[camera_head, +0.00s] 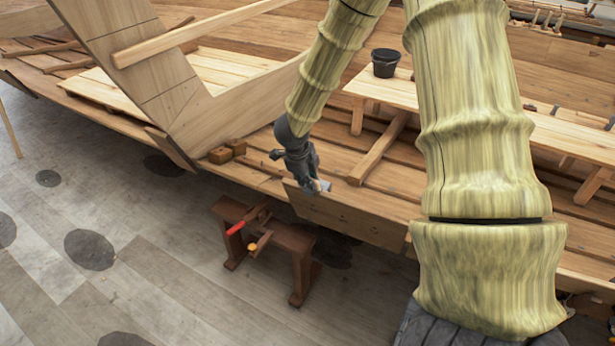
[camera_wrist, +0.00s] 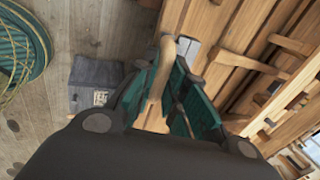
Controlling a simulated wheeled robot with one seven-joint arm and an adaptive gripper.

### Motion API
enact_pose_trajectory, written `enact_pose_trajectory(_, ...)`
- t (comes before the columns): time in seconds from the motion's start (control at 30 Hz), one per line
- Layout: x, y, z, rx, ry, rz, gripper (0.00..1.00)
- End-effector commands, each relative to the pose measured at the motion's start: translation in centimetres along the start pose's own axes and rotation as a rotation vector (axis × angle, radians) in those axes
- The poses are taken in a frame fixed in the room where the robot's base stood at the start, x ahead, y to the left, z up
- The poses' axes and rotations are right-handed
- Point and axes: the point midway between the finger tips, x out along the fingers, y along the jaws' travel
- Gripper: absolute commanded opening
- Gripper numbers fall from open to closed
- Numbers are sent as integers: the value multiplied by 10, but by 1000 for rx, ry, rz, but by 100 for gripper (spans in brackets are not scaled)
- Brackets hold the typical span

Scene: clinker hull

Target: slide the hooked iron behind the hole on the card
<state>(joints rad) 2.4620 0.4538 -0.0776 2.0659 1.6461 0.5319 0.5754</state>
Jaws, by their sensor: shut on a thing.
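My gripper (camera_head: 312,178) is at the upper edge of a hull plank in the head view. In the wrist view its teal fingers (camera_wrist: 165,88) are shut on a pale wooden handle (camera_wrist: 160,72), which I take to be the hooked iron's. I cannot make out the hook itself. A small pale grey piece (camera_head: 323,186) shows right beside the fingertips on the plank; it also shows just beyond the handle in the wrist view (camera_wrist: 187,48). It may be the card, but no hole can be made out. Whether the iron touches it, I cannot tell.
The plank (camera_head: 350,214) stands along the hull's near edge. A brown trestle (camera_head: 270,236) with red- and yellow-ended tools is below on the floor. Wooden blocks (camera_head: 222,154) lie to the left. A black bucket (camera_head: 385,62) stands on a bench behind. A grey box (camera_wrist: 95,82) shows in the wrist view.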

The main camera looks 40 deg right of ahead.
Motion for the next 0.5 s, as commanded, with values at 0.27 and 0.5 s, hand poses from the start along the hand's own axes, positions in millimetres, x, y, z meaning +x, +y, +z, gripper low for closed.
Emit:
enact_pose_trajectory(0.27, -1, 0, 1, 0, -2, -1, 26)
enact_pose_trajectory(0.5, -1, 0, 0, 0, -1, -1, 39)
